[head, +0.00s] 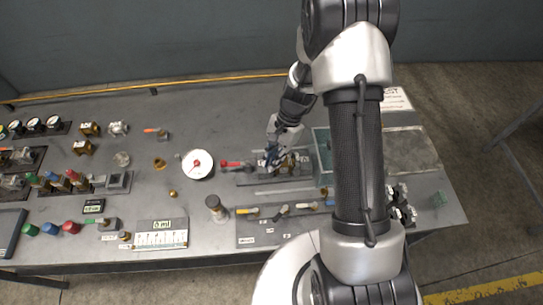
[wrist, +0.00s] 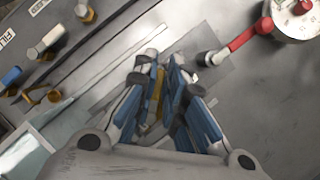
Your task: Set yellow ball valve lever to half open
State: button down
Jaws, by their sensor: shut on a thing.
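My gripper (head: 273,156) reaches down to a valve plate (head: 262,181) on the grey bench. In the wrist view its blue-padded fingers (wrist: 161,68) are closed around a narrow yellow lever (wrist: 157,88). The lever runs lengthwise between the fingers, and its lower part and valve body are mostly hidden by them. How far the valve is turned cannot be read. A red-handled valve (head: 233,164) sits just left of my gripper; its red lever also shows at the wrist view's upper right (wrist: 246,36).
A panel of small levers (head: 275,226) lies in front, and a glass-sided box (head: 322,151) stands close on the right. Fittings and coloured knobs fill the bench's left side.

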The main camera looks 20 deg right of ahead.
jog(key=shift+s+d+n, duration=0.1)
jog(key=shift+d+n, duration=0.05)
jog(key=shift+n, duration=0.35)
jog(key=c, duration=1.7)
grip_release()
jog(key=shift+o, duration=0.2)
jog(key=shift+r, duration=0.1)
jog(key=v, duration=1.2)
